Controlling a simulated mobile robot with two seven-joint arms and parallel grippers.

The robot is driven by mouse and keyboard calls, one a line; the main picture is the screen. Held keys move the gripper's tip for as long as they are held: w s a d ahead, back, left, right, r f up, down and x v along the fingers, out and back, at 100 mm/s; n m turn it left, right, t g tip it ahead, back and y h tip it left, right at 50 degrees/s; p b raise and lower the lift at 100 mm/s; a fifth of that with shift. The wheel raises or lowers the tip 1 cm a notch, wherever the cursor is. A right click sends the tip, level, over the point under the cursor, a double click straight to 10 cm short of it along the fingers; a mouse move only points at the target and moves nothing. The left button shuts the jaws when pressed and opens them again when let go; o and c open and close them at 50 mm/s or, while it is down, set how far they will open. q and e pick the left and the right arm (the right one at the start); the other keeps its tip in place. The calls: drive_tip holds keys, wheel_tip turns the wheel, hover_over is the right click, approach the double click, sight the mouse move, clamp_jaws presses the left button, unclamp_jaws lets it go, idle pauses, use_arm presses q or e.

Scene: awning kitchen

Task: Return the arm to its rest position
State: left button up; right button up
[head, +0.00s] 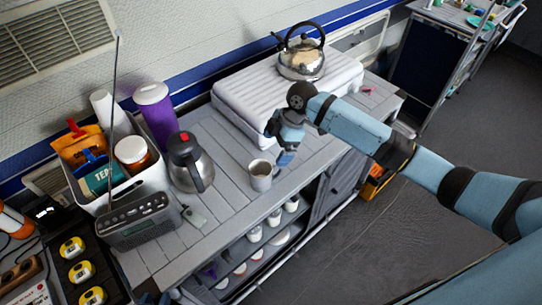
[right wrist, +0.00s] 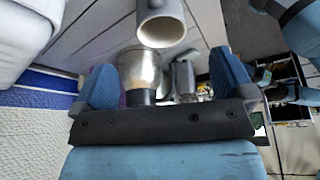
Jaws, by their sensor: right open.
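My right arm (head: 355,122) reaches in from the right over the grey slatted counter. Its gripper (head: 278,142) hangs above the counter, just behind and to the right of a grey mug (head: 260,177). In the right wrist view the two blue fingers (right wrist: 165,84) are wide apart with nothing held between them. The mug (right wrist: 160,24) shows beyond them, apart from the fingers. Only a small dark blue bit of my left gripper (head: 150,296) shows at the bottom edge of the head view, and its fingers cannot be made out.
A steel jug (head: 188,165), a radio (head: 140,220) and a filled white bin (head: 100,208) stand left of the mug. A kettle (head: 302,62) sits on a white ribbed box (head: 245,95) behind my right gripper. Open shelves lie below the counter's front edge.

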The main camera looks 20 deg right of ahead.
drive_tip(key=shift+d+r, duration=0.15)
drive_tip(key=shift+r, duration=0.2)
drive_tip(key=s+a+f+m+t, duration=0.1)
drive_tip(key=s+a+f+m, duration=0.15)
drive_tip(key=s, duration=0.55)
drive_tip(key=s+a+f+m+t, duration=0.1)
drive_tip(key=s+a+m, duration=0.15)
drive_tip(key=s, duration=0.45)
drive_tip(key=s+d+r+m+t+h, duration=0.1)
drive_tip(key=s+d+m+h, duration=0.1)
drive_tip(key=s+d+m, duration=0.45)
drive_tip(key=s+d+r+m+h, duration=0.2)
drive_tip(key=s+d+m, duration=0.15)
drive_tip(key=s, duration=0.55)
drive_tip(key=w+a+f+t+y+p, duration=0.1)
drive_tip(key=w+a+f+t, duration=0.2)
drive_tip(key=f, duration=0.2)
drive_tip(key=w+a+f+t+y+p, duration=0.1)
drive_tip(key=w+a+f+t, duration=0.1)
drive_tip(key=a+f+t, duration=0.2)
drive_tip(key=shift+w+f+n+t+p, duration=0.3)
drive_tip(key=shift+w+f, duration=0.1)
drive_tip(key=shift+f, duration=0.65)
